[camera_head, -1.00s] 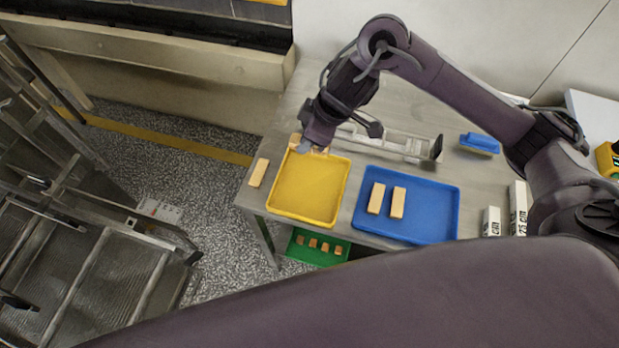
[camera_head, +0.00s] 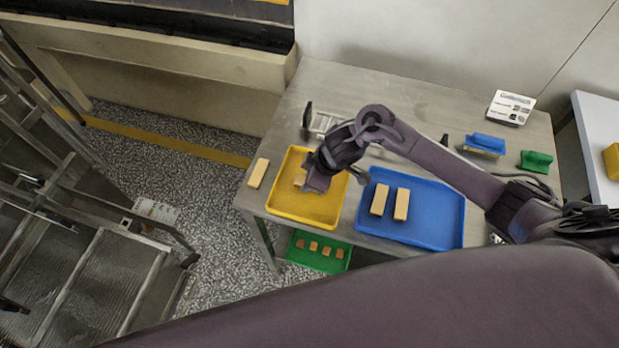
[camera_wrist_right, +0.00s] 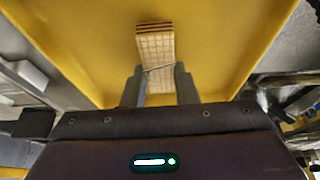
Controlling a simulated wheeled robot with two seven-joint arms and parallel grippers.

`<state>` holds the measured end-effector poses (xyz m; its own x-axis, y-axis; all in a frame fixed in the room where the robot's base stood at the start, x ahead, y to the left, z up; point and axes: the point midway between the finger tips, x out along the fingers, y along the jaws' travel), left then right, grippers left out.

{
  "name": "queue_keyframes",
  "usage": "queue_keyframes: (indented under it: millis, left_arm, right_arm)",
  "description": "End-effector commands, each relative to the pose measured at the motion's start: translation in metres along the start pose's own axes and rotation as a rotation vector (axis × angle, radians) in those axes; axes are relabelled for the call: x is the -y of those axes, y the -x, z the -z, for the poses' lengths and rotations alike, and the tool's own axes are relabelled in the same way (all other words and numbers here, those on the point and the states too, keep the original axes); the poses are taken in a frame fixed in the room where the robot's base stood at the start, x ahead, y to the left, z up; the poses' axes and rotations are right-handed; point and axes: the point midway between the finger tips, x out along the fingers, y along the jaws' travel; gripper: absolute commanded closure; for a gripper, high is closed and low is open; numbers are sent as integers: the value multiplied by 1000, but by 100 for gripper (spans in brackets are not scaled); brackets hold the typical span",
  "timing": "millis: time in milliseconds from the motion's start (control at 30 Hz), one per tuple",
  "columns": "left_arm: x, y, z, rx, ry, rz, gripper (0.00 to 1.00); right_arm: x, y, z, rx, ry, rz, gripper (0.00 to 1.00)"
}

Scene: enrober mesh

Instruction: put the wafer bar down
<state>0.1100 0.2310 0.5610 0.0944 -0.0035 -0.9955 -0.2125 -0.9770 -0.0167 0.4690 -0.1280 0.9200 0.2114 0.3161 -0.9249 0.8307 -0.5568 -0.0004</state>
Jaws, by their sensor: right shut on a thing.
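My right gripper (camera_head: 306,186) is over the yellow tray (camera_head: 285,211) on the metal table. It is shut on a tan wafer bar (camera_head: 300,177), which shows partly beside the fingers. In the right wrist view the layered bar (camera_wrist_right: 155,45) sticks out between the two grey fingers (camera_wrist_right: 160,75), with the yellow tray (camera_wrist_right: 85,35) behind it. I cannot tell whether the bar touches the tray floor. No other bar shows in the yellow tray. My left gripper is not in view.
Another bar (camera_head: 258,172) lies on the table left of the yellow tray. A blue tray (camera_head: 435,210) with two bars stands to the right. A metal fixture (camera_head: 322,122) and blue brush (camera_head: 485,143) are behind.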

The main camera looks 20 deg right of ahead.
Motion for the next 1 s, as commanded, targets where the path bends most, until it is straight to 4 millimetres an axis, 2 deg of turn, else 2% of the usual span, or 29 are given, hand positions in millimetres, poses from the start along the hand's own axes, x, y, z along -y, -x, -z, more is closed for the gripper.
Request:
queue_keyframes:
  millis: [367,400,567,833,1000]
  left_arm:
    - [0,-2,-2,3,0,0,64]
    - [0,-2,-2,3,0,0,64]
    - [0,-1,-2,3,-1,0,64]
    - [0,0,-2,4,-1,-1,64]
    - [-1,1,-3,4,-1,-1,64]
  right_arm:
    - [0,-4,-1,-1,1,0,86]
    - [0,-4,-1,-1,2,0,71]
    - [0,-4,-1,-1,1,0,52]
    - [0,-1,0,-1,1,0,52]
    - [-1,19,1,-3,4,-1,52]
